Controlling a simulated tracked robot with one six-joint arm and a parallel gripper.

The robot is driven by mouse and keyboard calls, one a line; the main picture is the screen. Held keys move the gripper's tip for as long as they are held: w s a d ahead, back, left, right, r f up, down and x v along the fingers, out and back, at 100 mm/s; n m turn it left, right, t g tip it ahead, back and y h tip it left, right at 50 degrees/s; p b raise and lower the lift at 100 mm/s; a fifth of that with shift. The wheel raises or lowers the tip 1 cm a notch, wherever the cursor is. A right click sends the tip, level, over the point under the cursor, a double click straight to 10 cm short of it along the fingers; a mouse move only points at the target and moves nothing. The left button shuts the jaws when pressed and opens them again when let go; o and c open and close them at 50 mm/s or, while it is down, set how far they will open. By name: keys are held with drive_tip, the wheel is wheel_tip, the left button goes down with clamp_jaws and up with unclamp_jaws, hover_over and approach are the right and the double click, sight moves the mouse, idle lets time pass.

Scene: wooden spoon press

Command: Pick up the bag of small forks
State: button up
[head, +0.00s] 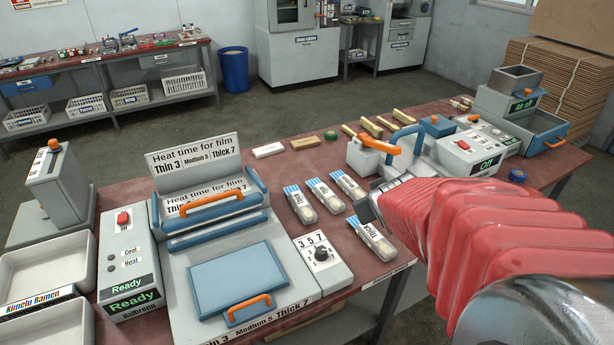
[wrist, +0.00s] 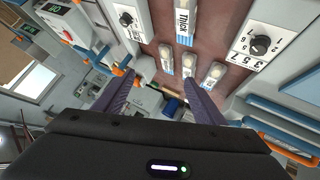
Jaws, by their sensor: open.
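Three clear bags with blue-and-white tops lie in a row on the red-brown table: a left bag (head: 300,205), a middle bag (head: 324,196) and a right bag (head: 347,185). A further bag with a "Thick" label (head: 374,238) lies nearer the front. Their contents are too small to tell, so I cannot tell which holds small forks. The bags also show in the wrist view, with the middle bag (wrist: 188,64) and the "Thick" bag (wrist: 185,24). My gripper (wrist: 156,78) is open and empty, above the table. In the head view the red-sleeved arm mostly hides it.
The film heater (head: 238,278) with blue lids stands left of the bags, with a 3-5-7 dial box (head: 322,258) close by. A grey machine with an orange handle (head: 378,146) stands behind right. Small blocks (head: 371,129) lie at the back. Bare table shows around the bags.

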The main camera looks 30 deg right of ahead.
drive_tip(key=d+f+t, duration=0.1)
drive_tip(key=d+f, duration=0.4)
drive_tip(key=d, duration=0.1)
drive_tip(key=n+t+y, duration=0.1)
drive_tip(key=t+y, duration=0.3)
drive_tip(key=y, duration=0.3)
approach(378, 239)
drive_tip(key=s, duration=0.3)
drive_tip(key=shift+w+d+r, duration=0.1)
drive_tip(key=shift+w+r, duration=0.05)
drive_tip(key=shift+r, duration=0.1)
drive_tip(key=shift+w, duration=0.15)
drive_tip(key=shift+x, duration=4.25)
drive_tip(key=shift+d, duration=0.15)
drive_tip(key=shift+r+x, duration=0.1)
drive_tip(key=shift+x, duration=1.2)
drive_tip(key=shift+r+x, duration=0.15)
drive_tip(key=shift+x, duration=1.1)
drive_tip(key=shift+w, duration=0.1)
